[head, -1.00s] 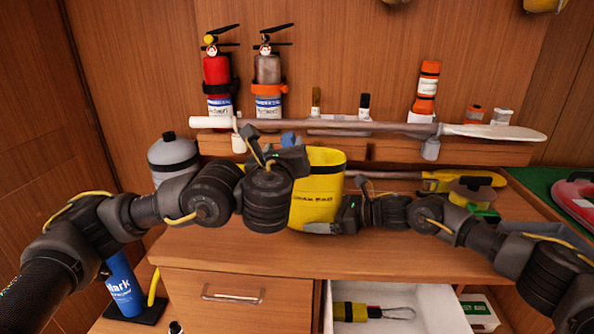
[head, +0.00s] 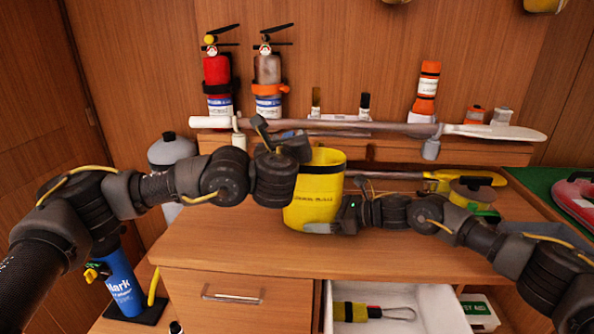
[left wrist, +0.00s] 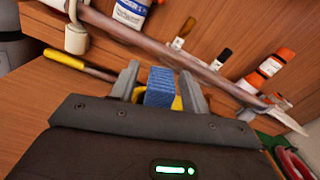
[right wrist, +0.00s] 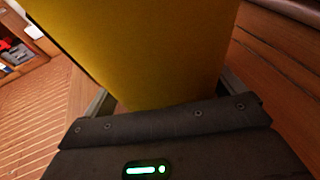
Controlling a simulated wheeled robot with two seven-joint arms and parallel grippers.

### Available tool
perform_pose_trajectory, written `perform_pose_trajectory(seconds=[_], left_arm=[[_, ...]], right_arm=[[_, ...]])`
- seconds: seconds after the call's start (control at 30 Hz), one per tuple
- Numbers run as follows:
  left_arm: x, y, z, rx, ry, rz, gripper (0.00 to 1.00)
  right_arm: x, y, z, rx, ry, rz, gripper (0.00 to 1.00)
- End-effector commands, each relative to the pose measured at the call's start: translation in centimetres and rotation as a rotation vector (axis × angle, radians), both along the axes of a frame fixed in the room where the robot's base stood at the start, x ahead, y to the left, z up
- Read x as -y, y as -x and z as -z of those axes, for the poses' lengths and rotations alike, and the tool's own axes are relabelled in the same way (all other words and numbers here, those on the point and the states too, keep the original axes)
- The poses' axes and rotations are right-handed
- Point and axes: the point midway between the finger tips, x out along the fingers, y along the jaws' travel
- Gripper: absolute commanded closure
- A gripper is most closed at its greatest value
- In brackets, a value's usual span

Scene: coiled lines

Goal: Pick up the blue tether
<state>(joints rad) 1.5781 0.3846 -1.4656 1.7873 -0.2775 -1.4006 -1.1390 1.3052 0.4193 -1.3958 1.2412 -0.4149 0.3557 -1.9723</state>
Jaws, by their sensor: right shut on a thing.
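The blue tether (left wrist: 160,85) shows in the left wrist view as a ribbed blue block between my left gripper's fingers (left wrist: 159,84). Narrow gaps show beside it, with yellow behind. In the head view my left gripper (head: 288,146) is above and beside the rim of a yellow bag (head: 314,198). Its fingertips are hard to make out there. My right gripper (head: 344,215) is shut on the lower right side of the yellow bag, which stands upright over the desk. The bag fills much of the right wrist view (right wrist: 140,50).
A shelf (head: 480,153) with a long paddle (head: 390,127) lying along it is behind my grippers. Extinguishers (head: 217,85) and an orange canister (head: 427,92) stand there. An open white drawer (head: 435,310) is below the desk (head: 400,256). The front desk top is clear.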

Motion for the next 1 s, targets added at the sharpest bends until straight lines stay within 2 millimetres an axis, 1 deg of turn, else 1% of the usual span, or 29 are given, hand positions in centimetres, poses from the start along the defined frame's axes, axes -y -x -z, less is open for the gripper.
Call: perform_pose_trajectory(seconds=[0.03, 0.33, 0.77, 0.87, 1.0], left_arm=[[0.0, 0.0, 0.0, 0.0, 0.0, 0.0, 0.61], [0.0, 0.0, 0.0, 0.0, 0.0, 0.0, 1.0], [0.0, 0.0, -0.2, 0.001, 0.002, -0.001, 1.0], [0.0, 0.0, -0.6, 0.001, 0.005, 0.0, 1.0], [0.1, 0.0, -2.2, 0.001, 0.006, 0.0, 1.0]], right_arm=[[0.0, 0.0, 0.0, 0.001, -0.001, -0.001, 0.18], [0.0, 0.0, 0.0, 0.001, -0.001, -0.001, 0.18], [0.0, 0.0, 0.0, 0.001, -0.001, 0.0, 0.18], [0.0, 0.0, 0.0, 0.001, 0.0, 0.0, 0.18], [0.0, 0.0, 0.0, 0.0, 0.0, 0.0, 0.18]])
